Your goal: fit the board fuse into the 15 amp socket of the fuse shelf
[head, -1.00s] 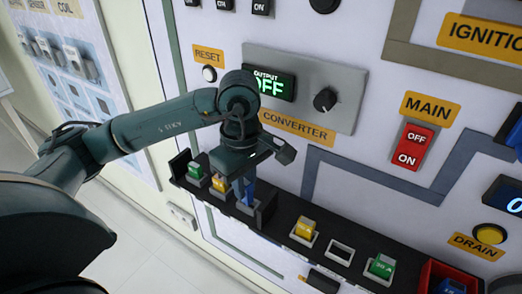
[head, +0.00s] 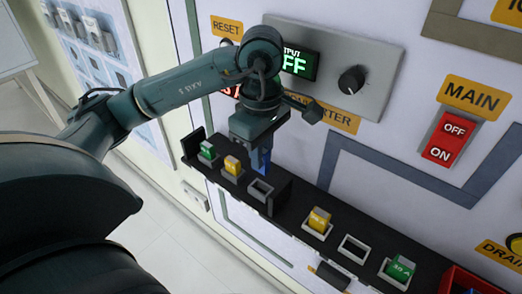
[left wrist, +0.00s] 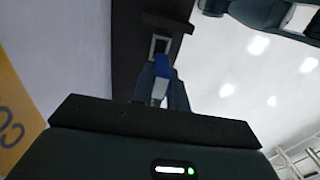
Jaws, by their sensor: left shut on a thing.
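The fuse shelf (head: 335,222) is a long black ledge on the panel. My left gripper (head: 260,150) is shut on a blue fuse (head: 262,162), held just above an empty grey-rimmed socket (head: 261,190) in the shelf's left section. The left wrist view shows the blue fuse (left wrist: 161,66) between the fingers (left wrist: 160,88), with an open socket (left wrist: 159,46) beyond it. Another empty socket (head: 354,249) lies in the right section, between a yellow fuse (head: 319,220) and a green 30 A fuse (head: 400,268). I cannot read the socket ratings. My right gripper is not in view.
A green fuse (head: 207,150) and a yellow fuse (head: 233,165) sit in the left section. An upright black divider (head: 281,196) stands right of the empty socket there. The converter box (head: 335,65) projects above. A red bin (head: 465,281) is at the lower right.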

